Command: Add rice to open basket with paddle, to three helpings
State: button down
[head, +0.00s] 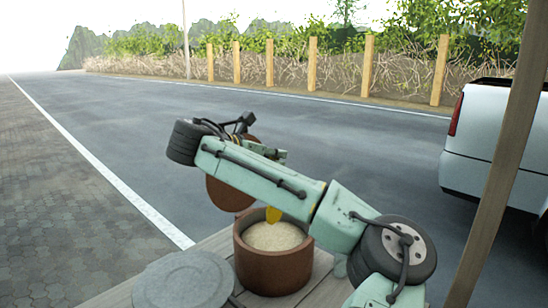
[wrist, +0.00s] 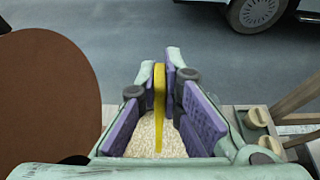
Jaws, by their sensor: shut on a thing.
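My gripper (wrist: 159,88) is shut on the yellow paddle (wrist: 160,105), which stands between the purple finger pads in the wrist view. In the head view, the paddle's yellow end (head: 273,214) shows below my arm, above the brown round pot (head: 272,271). White rice (head: 274,237) fills much of the pot, and it also shows below the fingers in the wrist view (wrist: 150,143). Whether the paddle touches the rice I cannot tell. My arm hides part of the pot's rim. No basket can be clearly made out.
A large brown disc (wrist: 50,100) is close on the left in the wrist view; it shows partly behind my arm in the head view (head: 228,192). A grey round lid (head: 183,281) lies left of the pot. A wooden post (head: 503,165) and a parked vehicle (head: 500,145) are at right.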

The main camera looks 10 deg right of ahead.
notch_tip(320, 180, down, 9)
jog(key=b, duration=0.3)
jog(key=shift+b, duration=0.3)
jog(key=shift+r, duration=0.1)
dwell(0.6)
notch_tip(320, 180, up, 10)
jog(key=p, duration=0.9)
jog(key=shift+r, duration=0.25)
jog(key=shift+f, duration=0.15)
